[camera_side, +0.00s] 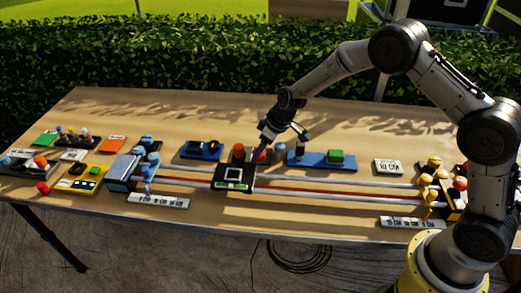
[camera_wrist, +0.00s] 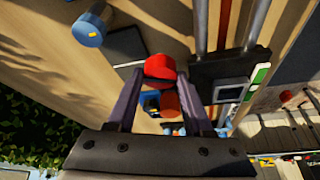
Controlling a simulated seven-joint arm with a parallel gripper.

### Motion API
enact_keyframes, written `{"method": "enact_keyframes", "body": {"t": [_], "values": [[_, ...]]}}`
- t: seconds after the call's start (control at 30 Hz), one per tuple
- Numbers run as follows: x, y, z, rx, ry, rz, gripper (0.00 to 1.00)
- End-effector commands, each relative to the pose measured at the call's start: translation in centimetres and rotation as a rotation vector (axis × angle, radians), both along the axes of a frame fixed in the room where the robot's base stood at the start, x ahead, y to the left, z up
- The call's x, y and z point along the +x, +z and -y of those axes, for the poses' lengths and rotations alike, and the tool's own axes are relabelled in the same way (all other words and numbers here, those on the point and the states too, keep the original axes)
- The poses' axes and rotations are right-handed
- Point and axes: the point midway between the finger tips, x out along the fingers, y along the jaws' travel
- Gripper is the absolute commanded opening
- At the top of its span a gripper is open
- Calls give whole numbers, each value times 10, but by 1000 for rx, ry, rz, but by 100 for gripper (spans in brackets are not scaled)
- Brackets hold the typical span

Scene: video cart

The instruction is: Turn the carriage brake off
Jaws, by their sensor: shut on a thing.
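The black carriage (camera_side: 233,177) with a pale square on top sits on the rails near the middle of the table. It shows in the wrist view (camera_wrist: 207,72) right of my gripper. My gripper (camera_side: 262,150) points down just behind the carriage. In the wrist view, my gripper (camera_wrist: 160,78) has a red knob (camera_wrist: 161,67) between its fingertips, shut on it. A second, orange-red knob (camera_wrist: 170,104) shows between the fingers, apart from the red one; in the side view (camera_side: 238,149) it stands behind the carriage. Which part is the brake, and its setting, I cannot tell.
A blue unit (camera_side: 125,173) stands at the rails' left end, yellow parts (camera_side: 429,186) at the right. White label plates (camera_side: 158,200) lie in front.

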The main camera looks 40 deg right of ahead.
Motion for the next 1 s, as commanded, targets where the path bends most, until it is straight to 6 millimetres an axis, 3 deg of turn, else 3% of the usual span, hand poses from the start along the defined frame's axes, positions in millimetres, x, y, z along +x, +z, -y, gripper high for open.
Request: {"method": "enact_keyframes", "body": {"t": [0.67,0.7,0.77,1.0], "values": [[1,2,0,-1,60,4,0],[1,2,0,-1,60,4,53],[1,2,0,-1,60,4,64],[0,1,0,-2,59,1,64]]}}
